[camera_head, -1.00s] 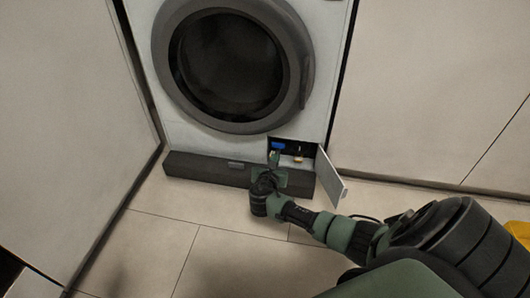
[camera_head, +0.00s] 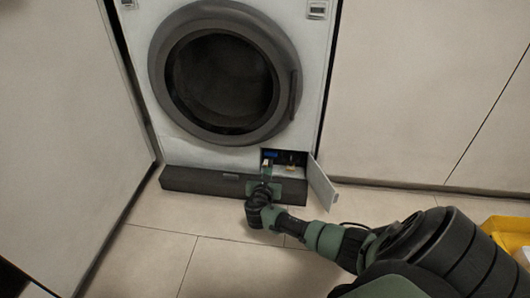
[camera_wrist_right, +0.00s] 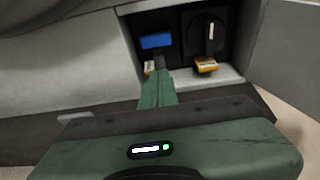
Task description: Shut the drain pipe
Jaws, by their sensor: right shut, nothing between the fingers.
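The open service compartment (camera_head: 298,158) is at the washing machine's lower right. The drain pipe is probably the part with the blue piece (camera_wrist_right: 156,41) on the compartment's left side; the blue also shows in the head view (camera_head: 271,154). A small white and yellow piece (camera_wrist_right: 149,67) sits below the blue, close to my fingertips. My right gripper (camera_wrist_right: 158,82) is shut and empty, its fingers pointing into the compartment, just below the blue piece. In the head view it is at the compartment's left front (camera_head: 267,168). Contact cannot be told. My left gripper is out of view.
A round black knob (camera_wrist_right: 205,32) with a yellow tag (camera_wrist_right: 206,65) is on the compartment's right. The compartment door (camera_head: 321,184) stands open to the right. A dark plinth (camera_head: 205,182) runs below the machine. Yellow items lie at the far right edge. The floor in front is clear.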

